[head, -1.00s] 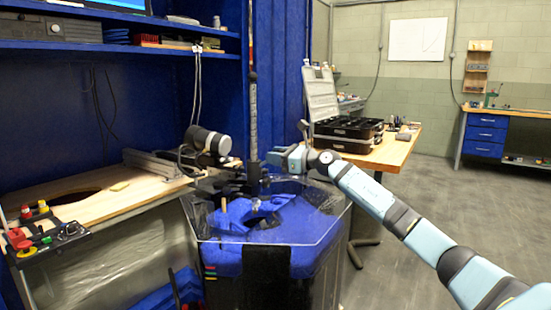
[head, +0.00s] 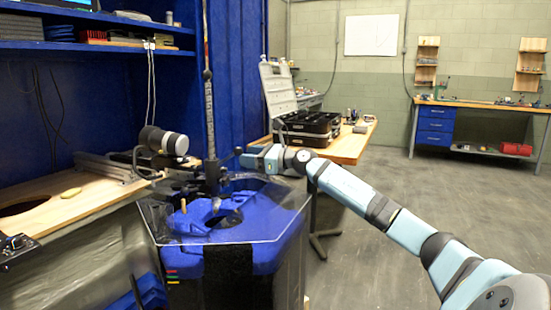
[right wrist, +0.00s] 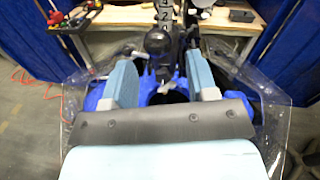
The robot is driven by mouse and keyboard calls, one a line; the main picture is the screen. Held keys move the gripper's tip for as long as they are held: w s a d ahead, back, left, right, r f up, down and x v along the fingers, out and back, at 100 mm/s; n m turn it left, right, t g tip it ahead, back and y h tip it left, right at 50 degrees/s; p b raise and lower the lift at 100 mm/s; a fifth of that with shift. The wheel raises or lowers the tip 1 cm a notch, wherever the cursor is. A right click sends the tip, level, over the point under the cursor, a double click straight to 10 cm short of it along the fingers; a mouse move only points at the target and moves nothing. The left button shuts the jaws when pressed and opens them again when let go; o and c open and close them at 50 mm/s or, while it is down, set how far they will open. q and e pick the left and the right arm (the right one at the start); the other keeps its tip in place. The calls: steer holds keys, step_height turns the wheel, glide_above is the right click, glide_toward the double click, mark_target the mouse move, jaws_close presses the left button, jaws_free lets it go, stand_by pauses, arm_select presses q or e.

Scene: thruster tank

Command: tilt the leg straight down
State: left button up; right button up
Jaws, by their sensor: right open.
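The leg, which I take to be the upright pole with scale marks (head: 209,115), stands near vertical at the back of the blue tank (head: 250,255). Its lower end is hidden among dark clamp parts (head: 212,178). A black ball knob (head: 238,150) sits just right of the pole. My right gripper (head: 250,160) is at that knob, reaching in from the right above the tank. In the right wrist view its two blue fingers (right wrist: 159,68) are apart, with the black knob (right wrist: 158,42) ahead and between them. I cannot tell whether they touch it. My left gripper is not in view.
A clear plate (head: 285,205) covers the tank top with an opening. A wooden bench (head: 75,200) with a grey and black cylinder (head: 163,140) stands left. A table with an open black case (head: 305,128) stands behind. The floor at right is clear.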

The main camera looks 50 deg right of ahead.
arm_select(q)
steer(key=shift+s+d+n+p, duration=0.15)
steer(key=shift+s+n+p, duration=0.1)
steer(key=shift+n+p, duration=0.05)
arm_select(e)
steer(key=v, duration=0.8)
steer(key=shift+s, duration=0.2)
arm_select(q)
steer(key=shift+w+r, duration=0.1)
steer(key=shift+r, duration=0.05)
arm_select(e)
steer(key=shift+d, duration=0.1)
